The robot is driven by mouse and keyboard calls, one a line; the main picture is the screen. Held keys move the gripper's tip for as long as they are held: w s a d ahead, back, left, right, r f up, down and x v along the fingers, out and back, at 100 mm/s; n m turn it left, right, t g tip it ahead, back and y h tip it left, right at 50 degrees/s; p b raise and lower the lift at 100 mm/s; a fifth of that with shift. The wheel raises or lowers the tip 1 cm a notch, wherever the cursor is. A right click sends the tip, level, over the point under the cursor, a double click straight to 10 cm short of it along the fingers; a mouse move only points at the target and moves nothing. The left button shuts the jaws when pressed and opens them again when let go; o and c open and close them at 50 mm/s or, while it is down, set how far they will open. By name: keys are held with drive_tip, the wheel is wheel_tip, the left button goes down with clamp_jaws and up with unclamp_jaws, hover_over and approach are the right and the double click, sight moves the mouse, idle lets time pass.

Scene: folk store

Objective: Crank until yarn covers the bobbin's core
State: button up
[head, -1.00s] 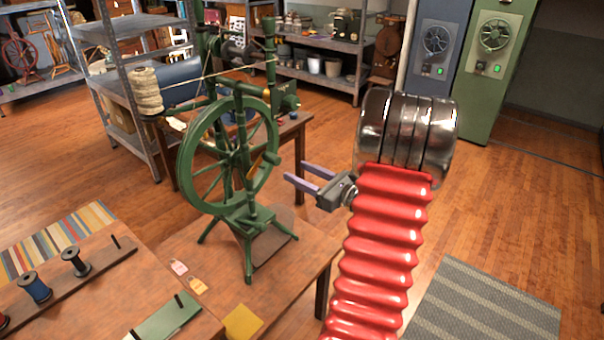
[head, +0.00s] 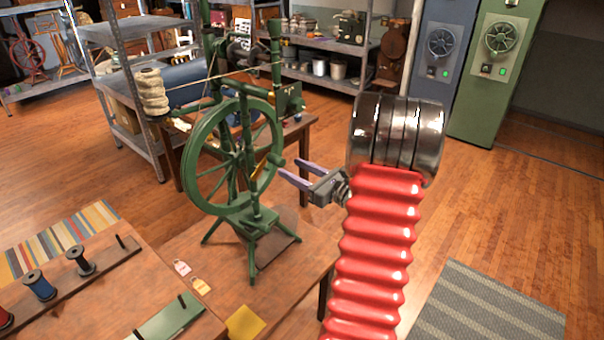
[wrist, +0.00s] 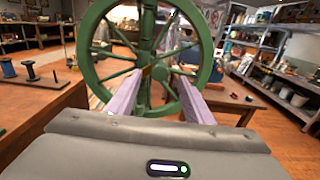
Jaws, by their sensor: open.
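A green spinning wheel (head: 232,157) stands upright on the wooden table. Its round knob (head: 276,159) sits on the wheel's right side, close to my fingertips. My gripper (head: 281,168) is open, with two lilac fingers pointing left at the wheel. Whether they touch the knob is unclear. In the wrist view, the fingers (wrist: 160,82) are spread in front of the wheel's hub (wrist: 159,71). A cream yarn cone (head: 151,92) stands left of the wheel. A strand runs from it to the upper right. The bobbin area (head: 238,48) is dark and small; its yarn cover cannot be judged.
A rack with dark, blue and red spools (head: 40,286) lies at front left. Shelving (head: 330,70) stands behind.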

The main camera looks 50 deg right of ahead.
sight(283, 163)
drive_tip(key=shift+w+a, duration=0.1)
drive_tip(key=shift+w, duration=3.25)
drive_tip(key=shift+w, duration=0.15)
drive_tip(key=shift+c, duration=0.6)
drive_tip(key=c, duration=1)
drive_tip(key=shift+o, duration=0.2)
